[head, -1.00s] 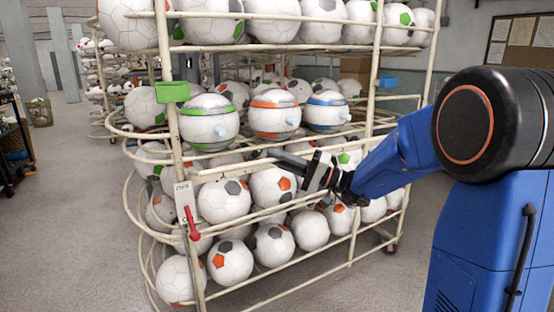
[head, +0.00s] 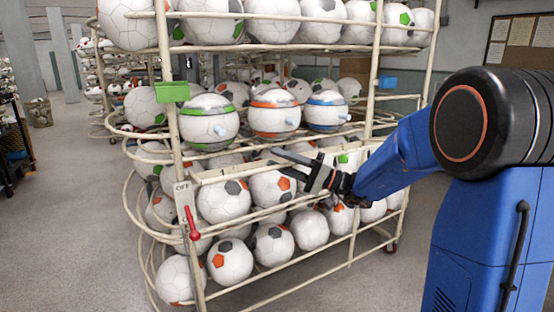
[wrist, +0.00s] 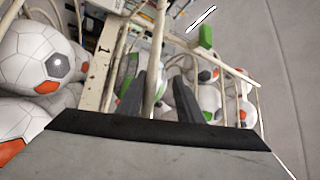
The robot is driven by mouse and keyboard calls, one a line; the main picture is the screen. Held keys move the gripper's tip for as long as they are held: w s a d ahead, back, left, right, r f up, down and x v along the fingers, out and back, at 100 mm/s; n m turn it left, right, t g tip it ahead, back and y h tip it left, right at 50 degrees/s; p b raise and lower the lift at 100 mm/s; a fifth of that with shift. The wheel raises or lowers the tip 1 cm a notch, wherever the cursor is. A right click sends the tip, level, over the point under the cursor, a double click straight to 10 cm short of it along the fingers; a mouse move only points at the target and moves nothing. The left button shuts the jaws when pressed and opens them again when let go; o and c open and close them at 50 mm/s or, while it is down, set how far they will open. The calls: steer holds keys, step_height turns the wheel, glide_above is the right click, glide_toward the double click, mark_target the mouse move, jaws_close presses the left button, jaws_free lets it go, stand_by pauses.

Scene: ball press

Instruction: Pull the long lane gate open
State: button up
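A long pale flat bar (head: 212,176), which looks like the long lane gate, runs along the front of the rack's middle tier; small dark marks show on it. A similar pale marked plate (wrist: 98,68) shows in the wrist view, left of the fingers. My gripper (head: 290,166) is at the rack front, near the bar's right part. In the wrist view my gripper (wrist: 160,98) has two dark fingers spread apart. A pale rail (wrist: 158,55) shows in the gap between them; I cannot tell whether it lies between the fingertips or beyond them.
Three balls with coloured bands, green (head: 209,122), orange (head: 274,113) and blue (head: 326,111), sit above the bar. A red-handled lever (head: 193,224) with an OFF plate (head: 182,187) is on the left post. Soccer balls fill the tiers.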

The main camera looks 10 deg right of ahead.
steer(key=d+f, duration=1.2)
steer(key=d, duration=0.2)
steer(key=shift+s, duration=0.45)
stand_by(1.6)
steer(key=shift+d+f, duration=0.1)
steer(key=shift+d, duration=0.05)
steer(key=v, duration=1.7)
steer(key=shift+d, duration=0.15)
steer(key=shift+s, duration=0.1)
